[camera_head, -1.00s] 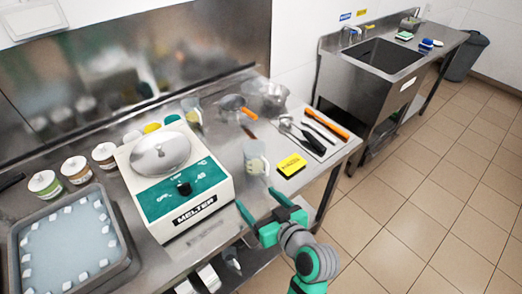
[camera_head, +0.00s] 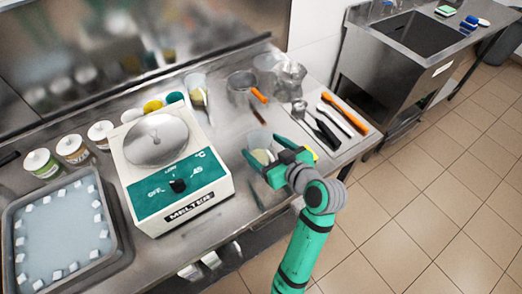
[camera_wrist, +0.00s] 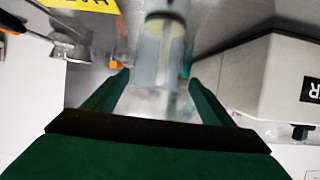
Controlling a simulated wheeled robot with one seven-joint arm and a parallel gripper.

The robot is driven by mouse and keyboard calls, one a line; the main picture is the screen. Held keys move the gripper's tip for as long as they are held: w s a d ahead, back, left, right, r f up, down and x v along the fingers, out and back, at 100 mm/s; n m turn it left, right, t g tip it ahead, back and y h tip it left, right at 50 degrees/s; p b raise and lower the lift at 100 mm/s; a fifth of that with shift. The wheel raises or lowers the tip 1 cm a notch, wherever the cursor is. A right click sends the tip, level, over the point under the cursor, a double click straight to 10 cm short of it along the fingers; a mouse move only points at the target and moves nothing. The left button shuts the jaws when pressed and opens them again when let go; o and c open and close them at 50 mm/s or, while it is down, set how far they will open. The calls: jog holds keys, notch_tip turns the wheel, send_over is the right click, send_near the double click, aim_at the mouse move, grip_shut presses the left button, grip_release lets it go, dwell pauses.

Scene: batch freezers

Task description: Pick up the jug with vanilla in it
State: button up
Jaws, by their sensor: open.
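A clear jug (camera_head: 257,141) with pale cream contents stands on the steel counter right of the melter. My gripper (camera_head: 261,147) is open, with its green fingers low at the near side of this jug. In the wrist view the jug (camera_wrist: 163,48) is straight ahead, roughly centred between the open fingers (camera_wrist: 158,80); I cannot tell whether they touch it. A second clear jug (camera_head: 198,95) with a pale yellowish content stands behind the melter. I cannot read any label naming the vanilla.
The white and green melter (camera_head: 178,185) stands close left of my gripper. A yellow box (camera_wrist: 85,5), mostly hidden by my gripper in the head view, lies to the right.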

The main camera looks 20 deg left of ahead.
aim_at(253, 138)
jog(key=shift+x, duration=3.2)
jog(key=shift+w+r, duration=0.1)
jog(key=shift+w, duration=0.1)
jog(key=c, duration=1.2)
